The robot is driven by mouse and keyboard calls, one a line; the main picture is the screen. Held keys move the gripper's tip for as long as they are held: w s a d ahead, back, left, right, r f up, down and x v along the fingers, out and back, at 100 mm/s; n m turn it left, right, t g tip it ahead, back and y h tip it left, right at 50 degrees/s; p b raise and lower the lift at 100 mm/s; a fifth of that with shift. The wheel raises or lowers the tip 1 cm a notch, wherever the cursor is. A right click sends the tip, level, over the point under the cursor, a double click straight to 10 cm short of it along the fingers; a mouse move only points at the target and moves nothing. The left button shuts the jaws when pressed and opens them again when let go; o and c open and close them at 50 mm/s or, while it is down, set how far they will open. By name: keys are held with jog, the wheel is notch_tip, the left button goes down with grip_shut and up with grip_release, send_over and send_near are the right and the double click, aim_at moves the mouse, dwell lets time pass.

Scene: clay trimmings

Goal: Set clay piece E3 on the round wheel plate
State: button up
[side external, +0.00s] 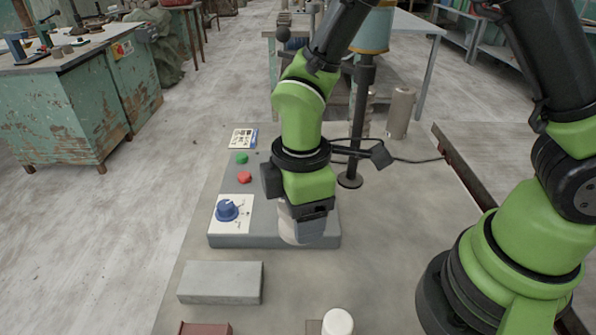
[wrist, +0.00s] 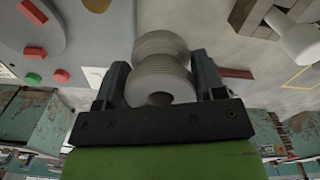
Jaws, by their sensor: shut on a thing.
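My gripper (side external: 306,214) points down over the right part of a grey panel. In the wrist view its two dark fingers (wrist: 161,82) are closed on the sides of a pale grey, ribbed, round clay piece (wrist: 160,62) with a hollow in its near end. In the side view the clay piece (side external: 300,235) shows as a pale rounded shape below the gripper, partly hidden by it. I can read no E3 label on it. I cannot make out the round wheel plate for certain, nor whether the clay touches anything below.
The grey panel (side external: 222,239) carries green and red buttons and a blue knob (side external: 228,209). A grey block (side external: 220,282), a reddish block (side external: 205,329) and a white cylinder (side external: 337,323) stand in front. A dark post (side external: 365,110) rises behind.

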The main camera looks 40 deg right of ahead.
jog(key=shift+w+d, duration=0.3)
jog(key=shift+w, duration=0.05)
jog(key=w+d, duration=1.2)
jog(key=shift+d+f, duration=0.1)
jog(key=shift+f, duration=1.65)
jog(key=shift+f, duration=0.15)
jog(key=o, duration=1.1)
